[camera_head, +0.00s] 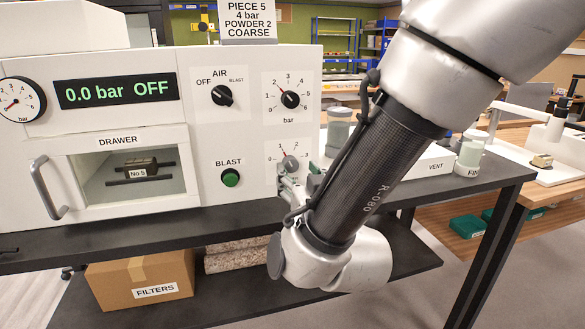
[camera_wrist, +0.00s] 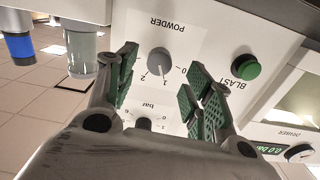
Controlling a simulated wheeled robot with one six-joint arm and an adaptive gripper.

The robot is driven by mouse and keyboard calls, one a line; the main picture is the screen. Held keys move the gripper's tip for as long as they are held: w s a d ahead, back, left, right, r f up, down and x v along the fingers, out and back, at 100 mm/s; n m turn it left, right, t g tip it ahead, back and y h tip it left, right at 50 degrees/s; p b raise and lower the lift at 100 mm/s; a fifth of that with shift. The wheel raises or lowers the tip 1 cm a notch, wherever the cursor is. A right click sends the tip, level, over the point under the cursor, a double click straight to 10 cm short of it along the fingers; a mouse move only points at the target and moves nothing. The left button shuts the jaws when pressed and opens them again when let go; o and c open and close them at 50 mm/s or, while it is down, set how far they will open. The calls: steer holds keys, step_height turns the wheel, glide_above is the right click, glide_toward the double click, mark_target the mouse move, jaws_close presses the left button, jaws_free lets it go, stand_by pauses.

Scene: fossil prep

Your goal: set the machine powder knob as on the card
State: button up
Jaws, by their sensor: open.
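The card (camera_head: 249,22) on top of the cabinet reads PIECE 5, 4 bar, POWDER 2, COARSE. The grey powder knob (camera_head: 291,163) is on the right of the cabinet front, below the bar knob. In the wrist view the powder knob (camera_wrist: 159,62) appears upside down under its POWDER label. My gripper (camera_head: 292,184) is at the panel by this knob, partly hidden by my arm. In the wrist view my gripper (camera_wrist: 158,75) is open, its green-padded fingers on either side of the knob, with gaps visible.
The black bar knob (camera_head: 290,100) is just above, and the green BLAST button (camera_head: 230,178) is close left. The AIR switch (camera_head: 222,95) and the display (camera_head: 117,91), reading 0.0 bar OFF, are farther left.

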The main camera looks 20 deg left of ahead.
mark_target(292, 167)
steer(key=shift+x, duration=2.4)
steer(key=c, duration=1)
